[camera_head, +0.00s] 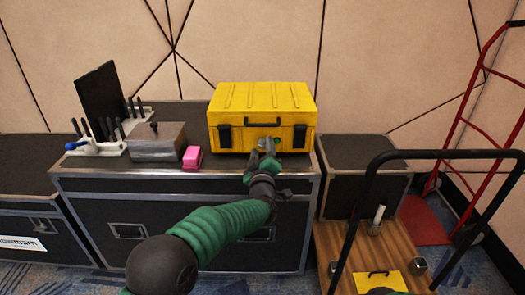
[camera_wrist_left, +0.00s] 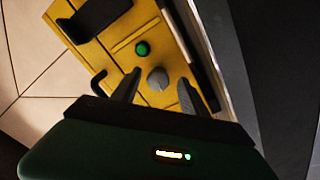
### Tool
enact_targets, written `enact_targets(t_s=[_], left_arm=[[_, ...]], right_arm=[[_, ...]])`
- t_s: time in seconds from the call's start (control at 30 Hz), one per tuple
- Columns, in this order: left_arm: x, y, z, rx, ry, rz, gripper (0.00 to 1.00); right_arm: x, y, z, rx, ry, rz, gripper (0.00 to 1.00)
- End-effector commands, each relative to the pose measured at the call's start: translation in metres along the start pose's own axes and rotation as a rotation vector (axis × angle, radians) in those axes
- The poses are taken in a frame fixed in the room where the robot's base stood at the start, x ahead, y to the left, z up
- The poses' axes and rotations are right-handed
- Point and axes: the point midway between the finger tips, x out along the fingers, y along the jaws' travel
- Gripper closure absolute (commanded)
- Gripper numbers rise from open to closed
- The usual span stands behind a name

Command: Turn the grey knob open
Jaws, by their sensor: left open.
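The yellow case (camera_head: 262,98) stands on the black flight case with its front towards me. The wrist view shows the grey knob (camera_wrist_left: 158,79) on the front of the yellow case (camera_wrist_left: 172,52), beside a round green button (camera_wrist_left: 142,48). My left gripper (camera_head: 263,148) is open in front of the case. In the wrist view its two fingers (camera_wrist_left: 158,86) stand on either side of the knob, with gaps visible. In the head view the gripper partly hides the knob. My right gripper is not in view.
A pink block (camera_head: 192,158), a grey metal box (camera_head: 157,142) and a tool rack (camera_head: 98,148) stand left of the yellow case. A black cart handle (camera_head: 440,154) and a red hand truck (camera_head: 478,75) are at the right. The flight case top (camera_head: 225,172) is bare near its front edge.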

Motion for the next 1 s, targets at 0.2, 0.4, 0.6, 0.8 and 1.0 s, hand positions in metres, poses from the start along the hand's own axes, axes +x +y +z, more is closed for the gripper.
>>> enact_targets(t_s=[0.2, 0.4, 0.6, 0.8, 1.0], left_arm=[[-0.012, 0.002, -0.002, 0.002, 0.001, 0.0, 0.48], [-0.061, 0.005, -0.003, 0.004, -0.003, 0.002, 0.48], [-0.12, 0.003, -0.002, 0.003, -0.003, 0.0, 0.48], [-0.159, 0.001, 0.0, 0.0, -0.002, 0.0, 0.48], [-0.169, -0.001, 0.002, 0.001, -0.001, 0.0, 0.48]], right_arm=[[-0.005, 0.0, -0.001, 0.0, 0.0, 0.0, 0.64], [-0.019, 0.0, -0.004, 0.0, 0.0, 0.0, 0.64], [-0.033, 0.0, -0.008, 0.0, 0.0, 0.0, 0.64], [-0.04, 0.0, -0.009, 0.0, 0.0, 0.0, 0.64], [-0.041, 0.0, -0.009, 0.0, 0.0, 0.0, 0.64]])
